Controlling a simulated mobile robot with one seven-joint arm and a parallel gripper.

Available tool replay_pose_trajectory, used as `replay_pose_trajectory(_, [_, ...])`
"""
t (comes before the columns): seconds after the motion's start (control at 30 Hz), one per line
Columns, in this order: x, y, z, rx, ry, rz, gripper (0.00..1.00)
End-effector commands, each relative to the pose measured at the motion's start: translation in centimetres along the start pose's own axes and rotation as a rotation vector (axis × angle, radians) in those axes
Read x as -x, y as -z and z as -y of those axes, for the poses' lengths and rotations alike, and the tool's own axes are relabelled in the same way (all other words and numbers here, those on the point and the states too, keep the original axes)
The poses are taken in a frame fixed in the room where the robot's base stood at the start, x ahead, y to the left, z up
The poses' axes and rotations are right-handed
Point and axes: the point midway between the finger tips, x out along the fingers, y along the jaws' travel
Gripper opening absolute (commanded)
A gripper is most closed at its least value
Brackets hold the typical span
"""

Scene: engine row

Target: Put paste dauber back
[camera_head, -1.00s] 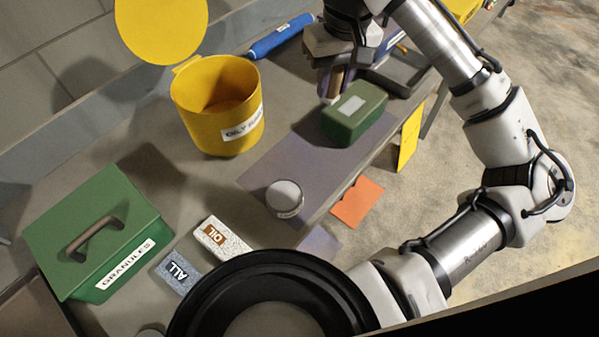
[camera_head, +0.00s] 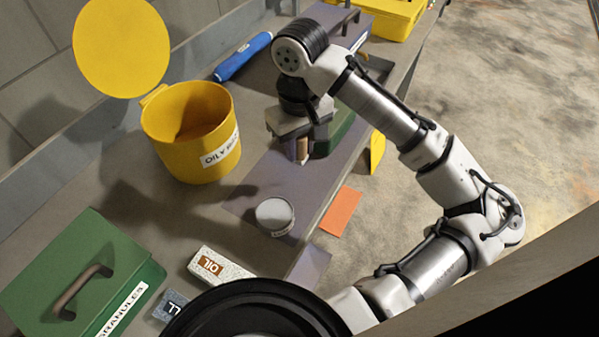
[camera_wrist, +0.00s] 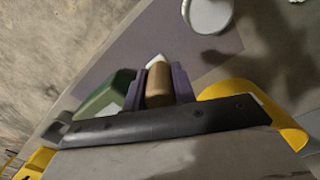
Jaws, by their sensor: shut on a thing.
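The paste dauber (camera_wrist: 158,88) shows in the wrist view as a brown, wood-coloured cylinder with a pale tip, between my gripper's two purple fingers. In the head view its brown part (camera_head: 302,149) shows under my gripper (camera_head: 303,153), which is shut on it. The gripper is over the grey-purple mat (camera_head: 262,184), beside the green box. A round tin with a pale grey top (camera_head: 274,214) stands on the mat, nearer the camera than the gripper. The tin also shows at the top of the wrist view (camera_wrist: 208,12). The dauber's lower end is hidden in the head view.
The green box (camera_head: 338,130) is partly hidden behind my gripper. A yellow bin (camera_head: 185,150) with its lid up stands left. A blue cylinder (camera_head: 243,56) lies at the back.

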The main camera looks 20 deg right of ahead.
Motion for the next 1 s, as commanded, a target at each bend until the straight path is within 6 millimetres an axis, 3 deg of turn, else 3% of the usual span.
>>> replay_pose_trajectory(0.1, [-3.0,0.0,0.1,-0.002,0.006,0.001,0.03])
replay_pose_trajectory(0.2, [-4.6,0.0,0.1,0.000,0.004,0.000,0.03])
replay_pose_trajectory(0.6, [-9.0,0.0,0.0,-0.002,0.002,0.001,0.03])
replay_pose_trajectory(1.0, [-9.7,0.1,0.0,0.000,0.000,0.000,0.03])
